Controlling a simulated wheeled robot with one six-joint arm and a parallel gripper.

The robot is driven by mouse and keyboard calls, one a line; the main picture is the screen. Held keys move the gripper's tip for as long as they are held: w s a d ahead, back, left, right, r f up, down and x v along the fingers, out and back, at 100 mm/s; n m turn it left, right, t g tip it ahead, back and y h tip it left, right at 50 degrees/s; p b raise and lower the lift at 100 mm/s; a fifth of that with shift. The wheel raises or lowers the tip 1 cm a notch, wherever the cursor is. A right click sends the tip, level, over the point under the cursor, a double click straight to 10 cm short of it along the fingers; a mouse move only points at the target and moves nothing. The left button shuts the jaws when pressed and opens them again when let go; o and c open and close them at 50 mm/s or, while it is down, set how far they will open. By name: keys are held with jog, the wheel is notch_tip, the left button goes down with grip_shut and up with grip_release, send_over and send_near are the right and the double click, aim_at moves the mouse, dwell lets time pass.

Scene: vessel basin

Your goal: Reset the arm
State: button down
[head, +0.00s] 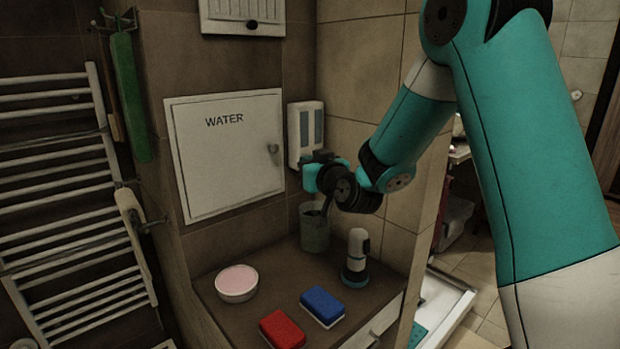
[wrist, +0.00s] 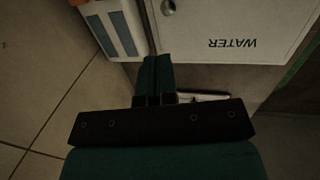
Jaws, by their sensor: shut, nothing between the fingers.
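My arm reaches in from the right in the head view, with its end in front of the tiled wall near the white dispenser. My gripper shows in the wrist view (wrist: 156,78), where its two dark green fingers lie together with nothing between them. The fingertips are hard to make out in the head view. The gripper end is in the air above the counter, higher than the grey-green cup (head: 314,228).
The counter (head: 270,280) holds a pink-topped round bowl (head: 237,283), a red sponge (head: 282,329), a blue sponge (head: 322,306) and a white-and-dark upright device (head: 356,258). The WATER panel (head: 227,155) and dispenser (head: 306,135) are on the walls. A towel rack (head: 60,190) stands left.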

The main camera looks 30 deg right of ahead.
jog(key=shift+s, duration=0.45)
jog(key=s+a+f+n+g+y, duration=0.1)
jog(key=s+a+n+g+y, duration=0.15)
jog(key=s+a+g, duration=0.4)
jog(key=s+a+n+g+y, duration=0.1)
jog(key=s+a+y, duration=0.25)
jog(key=a, duration=0.55)
jog(key=s+a+f+n+g+h, duration=0.1)
jog(key=s+g, duration=0.4)
jog(key=s, duration=0.7)
jog(key=s+a+n+g, duration=0.2)
jog(key=s+g, duration=0.3)
jog(key=s, duration=0.7)
jog(key=shift+s+f+h, duration=0.15)
jog(key=shift+f+h, duration=0.25)
jog(key=shift+n, duration=0.25)
